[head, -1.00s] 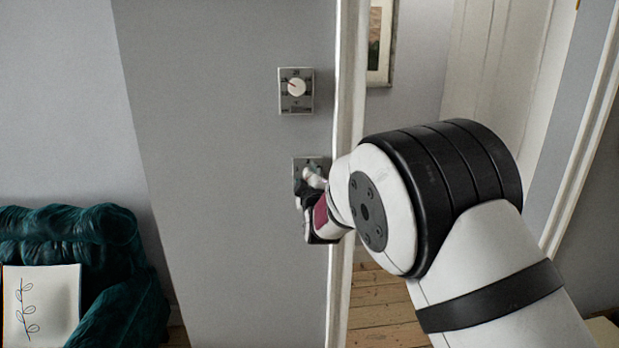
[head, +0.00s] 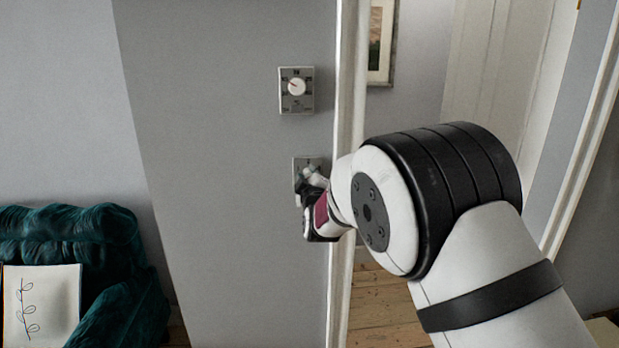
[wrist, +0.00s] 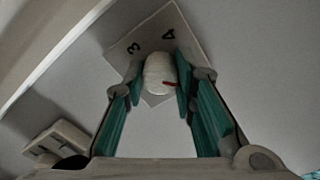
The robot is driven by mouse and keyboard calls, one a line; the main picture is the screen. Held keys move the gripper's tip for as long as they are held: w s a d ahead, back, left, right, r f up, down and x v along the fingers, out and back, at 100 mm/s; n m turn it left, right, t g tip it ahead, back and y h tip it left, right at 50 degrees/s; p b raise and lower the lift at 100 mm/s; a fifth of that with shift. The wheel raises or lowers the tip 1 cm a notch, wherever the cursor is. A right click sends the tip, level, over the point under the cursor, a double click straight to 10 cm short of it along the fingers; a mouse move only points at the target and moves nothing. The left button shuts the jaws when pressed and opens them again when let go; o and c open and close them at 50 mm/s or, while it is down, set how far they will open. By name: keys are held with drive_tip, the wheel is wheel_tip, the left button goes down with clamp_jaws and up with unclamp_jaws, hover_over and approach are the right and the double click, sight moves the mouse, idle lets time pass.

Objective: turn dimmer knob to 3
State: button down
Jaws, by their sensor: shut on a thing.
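The dimmer knob (wrist: 158,76) is round and white with a red pointer mark. It sits on a pale square plate (wrist: 190,38) marked with a 3 and a 4. In the wrist view the red mark lies at the knob's right side, away from both digits. My gripper (wrist: 166,72) is shut on the knob, a finger on each side. In the head view my gripper (head: 312,182) is at the lower wall plate (head: 299,163), largely covering it; its knob is mostly hidden there.
A second plate (head: 296,106) with a white dial (head: 297,87) is above on the grey wall. A white door frame (head: 341,250) stands close right of my gripper. A teal armchair (head: 100,235) with a pale cushion (head: 55,290) is at lower left.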

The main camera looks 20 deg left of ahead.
drive_tip(key=m+b, duration=0.2)
drive_tip(key=m, duration=0.3)
drive_tip(key=shift+w, duration=0.1)
drive_tip(key=m+b, duration=0.3)
drive_tip(key=m, duration=0.3)
drive_tip(key=shift+f, duration=0.1)
drive_tip(key=m+b, duration=0.3)
drive_tip(key=m, duration=0.1)
drive_tip(key=shift+b, duration=0.3)
drive_tip(key=m+b, duration=0.4)
drive_tip(key=m, duration=0.1)
drive_tip(key=shift+d+f+m+b, duration=0.1)
drive_tip(key=shift+m+b, duration=0.3)
drive_tip(key=m+b, duration=0.5)
drive_tip(key=shift+m, duration=0.3)
drive_tip(key=m+b, duration=0.4)
drive_tip(key=shift+f+b, duration=0.1)
drive_tip(key=shift+b, duration=0.3)
drive_tip(key=shift+m+b, duration=3.95)
drive_tip(key=shift+m, duration=0.85)
